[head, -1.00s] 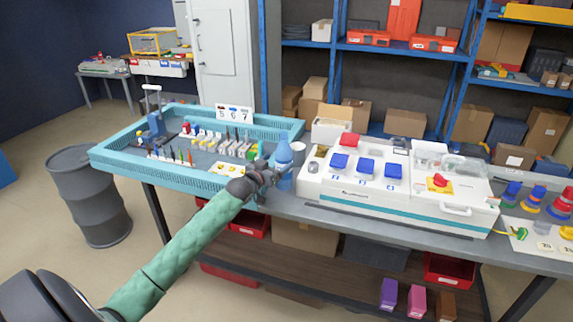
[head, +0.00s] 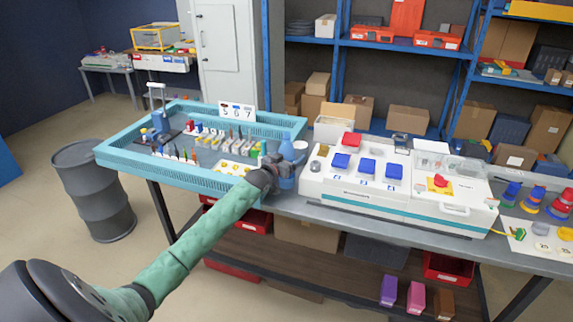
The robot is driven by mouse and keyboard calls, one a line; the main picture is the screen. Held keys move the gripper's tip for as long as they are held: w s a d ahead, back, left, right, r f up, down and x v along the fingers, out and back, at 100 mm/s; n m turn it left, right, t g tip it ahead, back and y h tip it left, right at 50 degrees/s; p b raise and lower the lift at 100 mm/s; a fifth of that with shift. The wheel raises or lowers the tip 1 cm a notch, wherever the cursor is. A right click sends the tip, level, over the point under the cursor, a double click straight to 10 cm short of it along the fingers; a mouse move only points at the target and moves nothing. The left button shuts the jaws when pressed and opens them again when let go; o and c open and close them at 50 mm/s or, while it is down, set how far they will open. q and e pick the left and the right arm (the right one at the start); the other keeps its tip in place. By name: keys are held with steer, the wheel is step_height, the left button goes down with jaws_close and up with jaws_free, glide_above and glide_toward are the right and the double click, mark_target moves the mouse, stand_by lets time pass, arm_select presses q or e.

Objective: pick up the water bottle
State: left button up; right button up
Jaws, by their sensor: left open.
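The blue water bottle (head: 287,150) stands upright on the table between the teal tray and the white socket box. My left gripper (head: 283,166) is open at the bottle, in front of its middle and partly hiding it. The bottle's cap end shows above the gripper and its lower part shows below. I cannot tell whether the fingers touch it. My right gripper is not in view.
The white socket box (head: 330,187) with blue lids is close on the right. The teal tray (head: 190,177) full of small parts is on the left. Blue shelves (head: 400,47) stand behind.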

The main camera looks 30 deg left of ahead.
arm_select(q)
steer(key=c, duration=1)
steer(key=shift+c, duration=1.3)
steer(key=shift+r, duration=0.15)
